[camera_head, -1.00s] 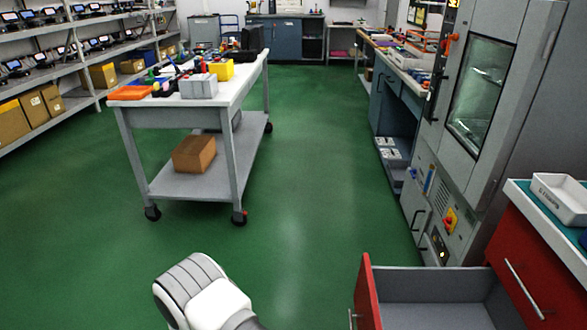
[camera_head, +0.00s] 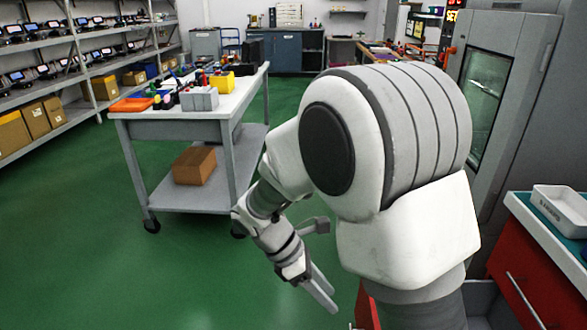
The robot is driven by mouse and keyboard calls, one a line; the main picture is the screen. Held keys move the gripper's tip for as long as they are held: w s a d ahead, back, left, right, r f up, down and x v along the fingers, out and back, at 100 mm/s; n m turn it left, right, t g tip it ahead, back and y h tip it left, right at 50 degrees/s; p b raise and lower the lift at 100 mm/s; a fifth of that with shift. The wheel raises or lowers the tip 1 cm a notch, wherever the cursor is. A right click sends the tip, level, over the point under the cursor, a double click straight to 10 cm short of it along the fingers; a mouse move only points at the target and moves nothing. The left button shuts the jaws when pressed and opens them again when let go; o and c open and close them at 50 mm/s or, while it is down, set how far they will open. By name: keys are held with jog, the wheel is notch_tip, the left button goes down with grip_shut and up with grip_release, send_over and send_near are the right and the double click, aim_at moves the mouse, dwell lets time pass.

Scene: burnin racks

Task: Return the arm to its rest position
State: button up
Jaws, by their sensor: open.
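My arm rises large and white through the middle and right of the head view, bent at a big rounded joint. My gripper (camera_head: 325,298) hangs at the lower centre, pointing down and to the right over the green floor. Its two fingers are apart with nothing between them. It is left of the red drawer (camera_head: 367,308), close to it in the picture. My arm hides most of the open drawer and part of the grey cabinet.
A white cart (camera_head: 190,130) with bins, tools and a cardboard box (camera_head: 194,165) stands behind my gripper. Shelves (camera_head: 60,60) line the left wall. A grey test chamber (camera_head: 520,90) and a red cabinet (camera_head: 515,265) with a white tray (camera_head: 562,208) stand at right. Green floor is clear at lower left.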

jog(key=s+d+r+m+t+y, duration=0.4)
jog(key=s+r+m, duration=0.2)
jog(key=r+m, duration=0.25)
jog(key=s+d+r+m+t+y, duration=0.35)
jog(key=s+r+m, duration=0.25)
jog(key=r+m, duration=0.3)
notch_tip(320, 180, up, 21)
jog(key=m+p, duration=0.1)
jog(key=p, duration=2)
jog(key=shift+s+p, duration=0.15)
jog(key=shift+p, duration=0.15)
jog(key=shift+d+f+g+h, duration=0.15)
jog(key=shift+d+g+h, duration=0.05)
jog(key=shift+g+h, duration=0.05)
